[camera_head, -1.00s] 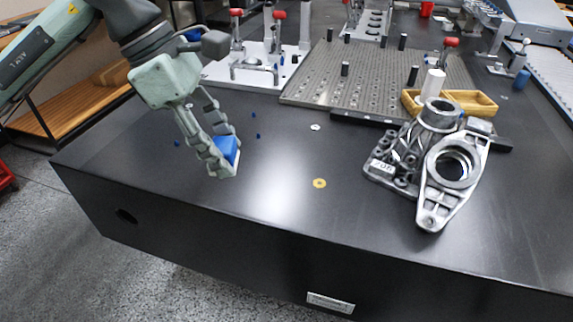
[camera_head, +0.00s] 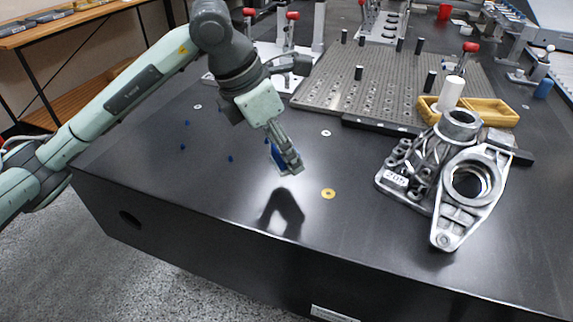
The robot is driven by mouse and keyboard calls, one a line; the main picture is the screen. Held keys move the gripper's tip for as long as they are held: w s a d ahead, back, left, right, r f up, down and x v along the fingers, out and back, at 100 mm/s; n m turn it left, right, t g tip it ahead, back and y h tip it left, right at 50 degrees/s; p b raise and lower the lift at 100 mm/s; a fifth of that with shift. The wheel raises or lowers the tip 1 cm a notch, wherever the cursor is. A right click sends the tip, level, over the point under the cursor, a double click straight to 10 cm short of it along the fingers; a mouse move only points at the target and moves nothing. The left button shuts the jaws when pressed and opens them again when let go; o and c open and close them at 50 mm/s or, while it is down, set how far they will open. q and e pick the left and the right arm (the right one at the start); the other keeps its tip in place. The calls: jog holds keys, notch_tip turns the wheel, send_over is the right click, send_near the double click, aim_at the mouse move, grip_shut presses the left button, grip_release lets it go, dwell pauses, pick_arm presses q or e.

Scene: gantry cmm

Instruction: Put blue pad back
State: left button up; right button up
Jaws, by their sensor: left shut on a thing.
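The blue pad (camera_head: 276,158) is mostly hidden behind the fingers of my left gripper (camera_head: 286,162); only a blue strip of it shows. My left gripper is shut on the pad, with the fingers pointing down and to the right over the black table (camera_head: 160,190). A dark reflection of the gripper shows on the tabletop in front, so it seems to be above the surface. Several small blue dots or pegs (camera_head: 231,158) are on the table left of the gripper. My right gripper is not in view.
A grey metal casting (camera_head: 470,180) stands to the right, with a yellow tray (camera_head: 492,111) and a white cylinder (camera_head: 450,93) behind it. A perforated plate (camera_head: 385,85) with black pegs lies further back. A brass disc (camera_head: 328,193) lies right of the gripper. The front-left tabletop is clear.

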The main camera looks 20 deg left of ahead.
aim_at(286, 166)
pick_arm(q)
notch_tip(286, 166, down, 4)
jog(key=shift+w+d, duration=0.1)
jog(key=shift+f, duration=0.1)
jog(key=shift+f, duration=0.1)
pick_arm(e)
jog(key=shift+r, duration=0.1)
pick_arm(q)
jog(key=o, duration=1)
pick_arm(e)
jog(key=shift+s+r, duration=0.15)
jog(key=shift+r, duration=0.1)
pick_arm(q)
jog(key=shift+r, duration=0.3)
jog(key=v, duration=1.1)
jog(key=shift+r, duration=0.3)
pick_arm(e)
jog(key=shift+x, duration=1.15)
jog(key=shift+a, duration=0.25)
